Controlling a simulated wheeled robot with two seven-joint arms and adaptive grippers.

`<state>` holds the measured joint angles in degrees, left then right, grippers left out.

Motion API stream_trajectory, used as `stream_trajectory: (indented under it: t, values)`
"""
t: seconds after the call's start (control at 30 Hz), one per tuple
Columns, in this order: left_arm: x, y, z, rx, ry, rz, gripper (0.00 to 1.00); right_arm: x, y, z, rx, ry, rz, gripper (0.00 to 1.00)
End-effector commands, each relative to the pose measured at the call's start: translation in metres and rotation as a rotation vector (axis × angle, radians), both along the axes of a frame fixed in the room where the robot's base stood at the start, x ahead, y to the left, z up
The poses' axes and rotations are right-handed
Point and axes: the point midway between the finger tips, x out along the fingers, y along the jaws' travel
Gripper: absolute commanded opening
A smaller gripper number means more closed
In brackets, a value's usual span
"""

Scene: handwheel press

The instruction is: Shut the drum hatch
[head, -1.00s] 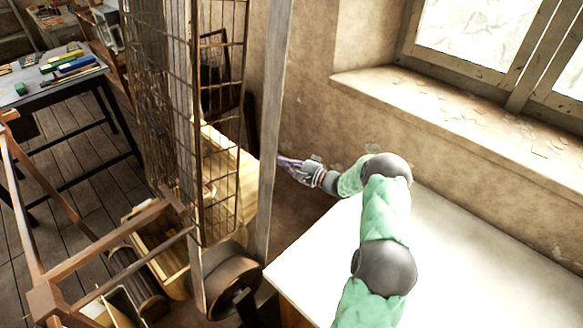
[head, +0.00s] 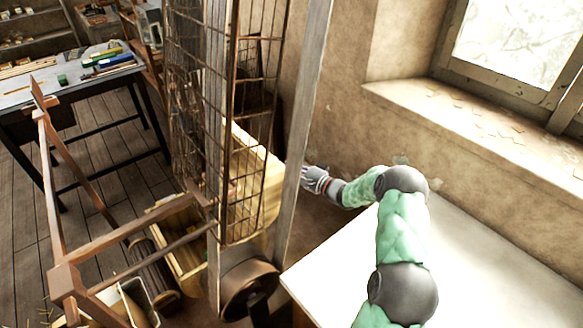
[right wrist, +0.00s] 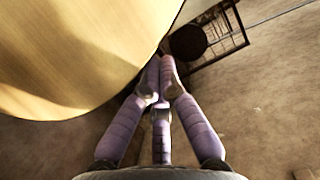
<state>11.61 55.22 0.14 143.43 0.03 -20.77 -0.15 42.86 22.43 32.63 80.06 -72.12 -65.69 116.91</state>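A tall drum of wire mesh (head: 187,95) stands left of centre in the head view. A framed mesh panel (head: 250,165), which looks like the hatch, stands out at its right side; I cannot tell how far open it is. My left gripper is not in view.
A curved pale wooden surface (right wrist: 70,50) is close at the fingers' left, and a dark mesh frame (right wrist: 215,35) lies beyond. A white tabletop (head: 460,260) lies below my right arm. A wooden frame (head: 65,280) and a crate (head: 185,262) stand at lower left.

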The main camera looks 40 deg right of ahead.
Motion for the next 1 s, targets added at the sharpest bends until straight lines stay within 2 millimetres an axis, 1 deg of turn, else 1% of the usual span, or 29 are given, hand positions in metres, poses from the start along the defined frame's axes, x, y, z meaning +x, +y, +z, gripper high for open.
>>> stream_trajectory:
  t: [0.17,0.4,0.5,0.83,0.93,1.0]
  values:
    - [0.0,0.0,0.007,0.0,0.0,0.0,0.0,0.0,0.007,0.006,0.001,0.0,0.001,0.0]
    - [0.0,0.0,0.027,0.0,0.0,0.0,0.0,-0.002,0.028,0.019,0.002,0.0,0.002,0.0]
    - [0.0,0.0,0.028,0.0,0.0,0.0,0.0,-0.002,0.032,0.019,0.001,0.0,0.002,0.0]
    - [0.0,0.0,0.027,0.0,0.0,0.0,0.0,-0.003,0.031,0.017,0.001,0.0,0.001,0.0]
    - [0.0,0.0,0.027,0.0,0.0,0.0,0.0,-0.009,0.028,0.017,0.001,0.001,-0.001,0.0]
    - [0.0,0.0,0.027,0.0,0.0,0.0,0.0,-0.016,0.025,0.017,0.001,0.0,-0.002,0.0]
